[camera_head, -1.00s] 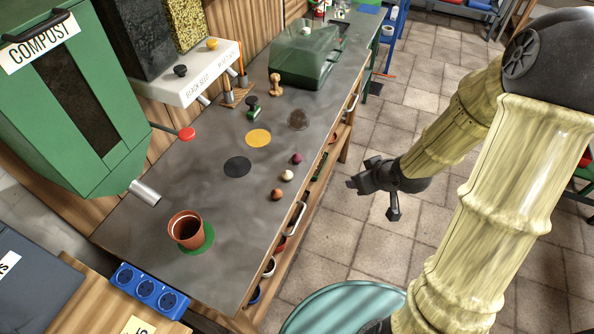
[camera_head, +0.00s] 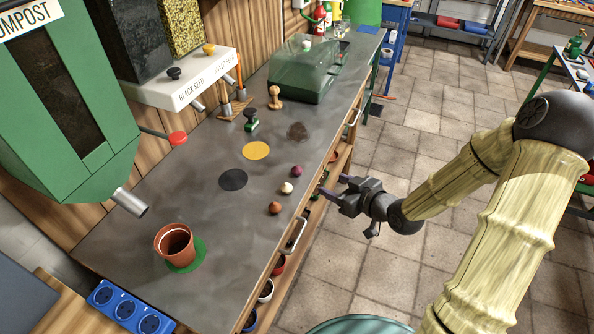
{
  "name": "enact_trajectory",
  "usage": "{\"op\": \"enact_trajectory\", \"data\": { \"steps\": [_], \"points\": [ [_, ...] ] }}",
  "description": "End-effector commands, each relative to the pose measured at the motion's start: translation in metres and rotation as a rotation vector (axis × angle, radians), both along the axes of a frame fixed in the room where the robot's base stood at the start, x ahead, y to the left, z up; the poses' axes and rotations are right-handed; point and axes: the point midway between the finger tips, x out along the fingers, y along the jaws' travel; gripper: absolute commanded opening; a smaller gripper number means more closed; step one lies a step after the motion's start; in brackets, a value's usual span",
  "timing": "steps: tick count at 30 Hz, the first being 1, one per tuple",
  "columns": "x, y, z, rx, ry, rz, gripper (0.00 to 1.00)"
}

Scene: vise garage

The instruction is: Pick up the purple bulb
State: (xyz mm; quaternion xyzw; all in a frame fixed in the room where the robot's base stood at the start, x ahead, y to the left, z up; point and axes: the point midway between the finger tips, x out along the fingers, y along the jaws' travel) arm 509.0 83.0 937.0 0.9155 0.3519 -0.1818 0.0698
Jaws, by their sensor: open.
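The purple bulb (camera_head: 297,171) is small and round with a dark purple skin. It lies on the grey workbench (camera_head: 215,210) near its front edge, the farthest of three bulbs in a row. A cream bulb (camera_head: 287,188) and a brown-orange bulb (camera_head: 274,208) lie nearer. My gripper (camera_head: 332,193) is open and empty, just off the bench's front edge, to the right of the bulbs. Its fingers point left toward the bench and do not touch any bulb.
A terracotta pot (camera_head: 174,243) stands on a green disc at the near end. Yellow (camera_head: 256,151) and black (camera_head: 233,180) discs lie behind the bulbs. A green translucent cover (camera_head: 303,75) stands farther along. Handles (camera_head: 297,234) stick out from the bench front.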

Motion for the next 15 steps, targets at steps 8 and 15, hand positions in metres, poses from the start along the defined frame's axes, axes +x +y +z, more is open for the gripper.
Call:
{"op": "enact_trajectory", "data": {
  "steps": [8, 15],
  "points": [
    [0.034, 0.033, -0.02, 0.002, 0.0, 0.003, 0.57],
    [0.061, 0.056, -0.034, 0.0, 0.0, 0.001, 0.57]
  ]
}}
